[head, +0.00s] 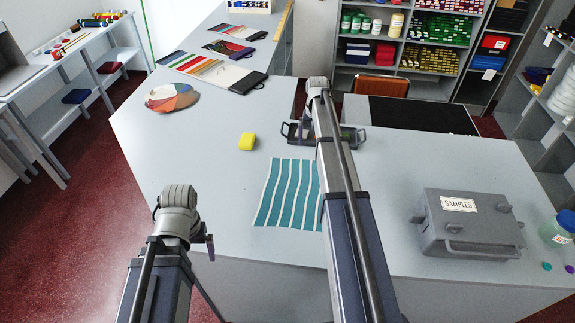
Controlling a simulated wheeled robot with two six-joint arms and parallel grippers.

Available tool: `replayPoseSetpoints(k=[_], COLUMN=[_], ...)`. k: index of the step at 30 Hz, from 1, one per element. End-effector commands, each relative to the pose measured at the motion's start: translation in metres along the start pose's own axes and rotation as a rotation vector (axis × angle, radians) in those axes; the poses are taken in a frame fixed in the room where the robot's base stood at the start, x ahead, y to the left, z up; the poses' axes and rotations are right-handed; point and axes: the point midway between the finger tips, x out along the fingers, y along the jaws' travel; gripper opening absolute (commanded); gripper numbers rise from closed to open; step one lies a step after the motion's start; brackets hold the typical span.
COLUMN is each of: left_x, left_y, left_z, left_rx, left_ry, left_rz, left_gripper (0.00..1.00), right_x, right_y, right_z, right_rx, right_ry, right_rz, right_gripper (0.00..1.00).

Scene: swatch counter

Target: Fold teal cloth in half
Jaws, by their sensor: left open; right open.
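The teal cloth (284,196) has pale wavy stripes and lies flat on the counter. Its right edge meets my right arm in the picture, so part of that edge may be hidden. My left gripper (183,228) is left of the cloth and apart from it, open, with nothing seen in it. My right arm passes over the right side of the cloth. My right gripper (318,91) is at the arm's far end, beyond the cloth and away from it; it is open, and its fingertips are mostly hidden.
A dark tray-like item with handles (293,132) is partly behind my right arm. A grey SAMPLES box (468,223) and a jar (557,230) stand right. Counter around the cloth's left is clear.

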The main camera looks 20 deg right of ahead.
Motion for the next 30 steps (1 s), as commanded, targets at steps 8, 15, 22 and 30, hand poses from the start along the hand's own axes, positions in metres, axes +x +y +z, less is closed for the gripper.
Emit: replayPoseSetpoints(k=[8, 15, 22, 30], left_x=[0.002, 0.016, 0.045, 0.083], left_y=[0.0, 0.002, 0.004, 0.008], left_z=[0.0, -0.001, -0.003, -0.005], left_rx=[0.0, 0.003, 0.008, 0.009], left_ry=[0.0, 0.0, 0.0, 0.0], left_rz=[0.0, 0.0, -0.001, -0.002], left_gripper=[0.97, 0.97, 0.97, 0.97], right_x=[0.002, 0.016, 0.045, 0.084], right_y=[0.007, 0.007, 0.007, 0.006], right_z=[-0.006, -0.006, -0.006, -0.006], right_rx=[0.016, 0.015, 0.014, 0.014], right_ry=[0.001, 0.001, 0.001, 0.001], right_rz=[-0.002, -0.002, -0.002, -0.002], right_gripper=[1.0, 1.0, 1.0, 1.0])
